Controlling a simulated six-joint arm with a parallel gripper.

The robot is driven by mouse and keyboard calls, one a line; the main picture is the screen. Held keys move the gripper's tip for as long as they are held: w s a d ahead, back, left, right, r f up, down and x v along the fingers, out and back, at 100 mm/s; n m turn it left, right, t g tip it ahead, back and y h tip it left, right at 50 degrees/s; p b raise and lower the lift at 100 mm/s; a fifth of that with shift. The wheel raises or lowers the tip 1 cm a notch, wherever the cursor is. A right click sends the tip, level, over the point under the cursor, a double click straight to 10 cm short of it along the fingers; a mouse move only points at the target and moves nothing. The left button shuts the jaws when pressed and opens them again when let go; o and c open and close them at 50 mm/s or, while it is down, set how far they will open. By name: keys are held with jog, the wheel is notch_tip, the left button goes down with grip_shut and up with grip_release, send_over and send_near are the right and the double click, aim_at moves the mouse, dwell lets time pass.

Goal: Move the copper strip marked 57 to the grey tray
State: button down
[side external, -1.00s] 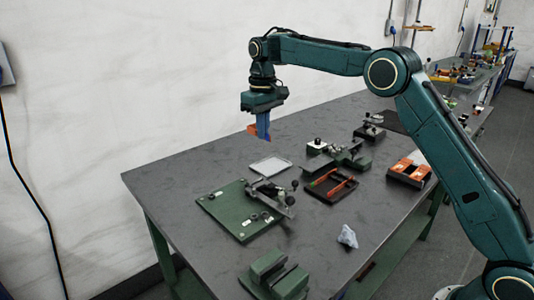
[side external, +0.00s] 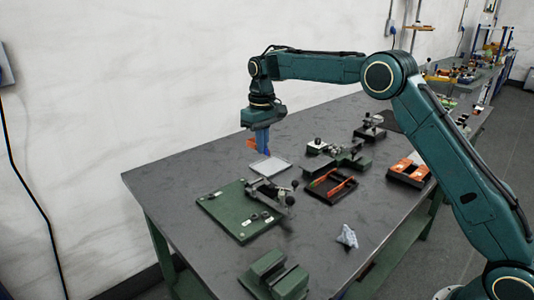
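My gripper (side external: 264,150) has blue fingers pointing down, just above the far edge of the light grey tray (side external: 271,167). It is shut on a copper strip (side external: 251,144), whose orange end sticks out to the left of the fingers. The rest of the strip is hidden by the fingers, and no number can be read on it. The tray lies flat on the dark table and looks empty. I cannot tell whether the strip touches the tray.
Right of the tray are a dark tray (side external: 329,198) with orange-red pieces and a black holder (side external: 409,174) with orange pieces. A green board (side external: 236,222) with a clamp stands in front.

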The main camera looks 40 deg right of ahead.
send_over(263, 197)
notch_tip(263, 197, down, 11)
jog(key=shift+a+r, duration=0.1)
jog(key=shift+f, duration=2)
jog(key=c, duration=1.7)
grip_release()
jog(key=shift+f, duration=0.2)
notch_tip(263, 197, up, 12)
jog(key=shift+w+r, duration=0.1)
jog(key=shift+r, duration=0.9)
